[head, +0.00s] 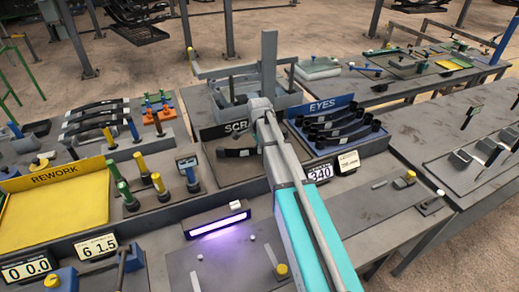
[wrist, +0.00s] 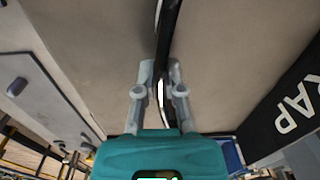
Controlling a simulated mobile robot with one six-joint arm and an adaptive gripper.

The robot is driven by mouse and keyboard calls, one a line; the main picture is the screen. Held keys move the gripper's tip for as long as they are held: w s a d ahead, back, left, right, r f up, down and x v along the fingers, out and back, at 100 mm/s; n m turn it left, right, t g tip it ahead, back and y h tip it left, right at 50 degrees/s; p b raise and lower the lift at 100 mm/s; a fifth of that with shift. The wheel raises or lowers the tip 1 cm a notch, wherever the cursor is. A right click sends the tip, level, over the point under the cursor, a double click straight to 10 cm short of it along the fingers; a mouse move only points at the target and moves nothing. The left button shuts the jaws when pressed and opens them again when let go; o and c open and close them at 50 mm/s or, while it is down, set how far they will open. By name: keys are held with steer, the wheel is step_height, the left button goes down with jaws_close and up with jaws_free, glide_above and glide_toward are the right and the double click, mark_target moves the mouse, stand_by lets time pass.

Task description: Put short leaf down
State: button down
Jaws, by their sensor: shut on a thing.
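My gripper (wrist: 160,85) is shut on the short leaf (wrist: 167,30), a dark, narrow strip standing on edge between the fingers in the wrist view. In the head view the short leaf (head: 236,152) sticks out left from behind my arm, in front of the SCRAP sign (head: 222,132). My fingers are hidden behind the arm there. The leaf is over the bare grey-brown scrap area (wrist: 90,45). I cannot tell whether it touches that surface. The SCRAP sign also shows at the right of the wrist view (wrist: 285,112).
A blue EYES tray (head: 322,105) holding several dark leaves with eyes stands right of my arm. Left are a yellow REWORK tray (head: 55,190), green and yellow posts (head: 124,192) and long leaves on a rack (head: 95,112). A lit purple bar (head: 217,223) lies in front.

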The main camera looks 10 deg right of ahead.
steer(key=c, duration=0.7)
jaws_free()
steer(key=shift+c, duration=0.2)
steer(key=shift+r, duration=0.1)
step_height(320, 180, up, 12)
steer(key=p, duration=1.2)
steer(key=shift+s, duration=0.2)
steer(key=s+n, duration=1.5)
steer(key=s, duration=0.8)
steer(key=shift+d, duration=0.2)
